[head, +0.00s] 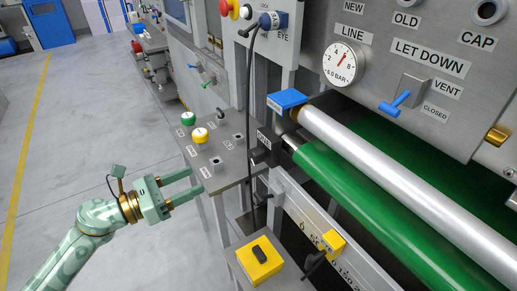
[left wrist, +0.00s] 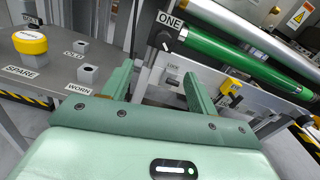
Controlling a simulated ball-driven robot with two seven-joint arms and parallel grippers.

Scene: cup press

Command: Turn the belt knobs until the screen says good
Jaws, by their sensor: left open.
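My left gripper (head: 196,181) is open and empty in the head view, its fingers pointing right toward the machine, left of the green belt roller (head: 375,190). In the left wrist view its two fingers (left wrist: 157,76) stand wide apart with nothing between them. A yellow box with a black knob on top (head: 260,254) stands at the bottom middle of the head view. I see no screen with a readable message. My right gripper is out of view.
A grey shelf (head: 236,165) carries green and yellow buttons and small sockets. A yellow block (head: 332,243) sits on the rail below the roller. A pressure gauge (head: 343,64) and blue lever (head: 395,104) are on the upper panel. Open floor lies left.

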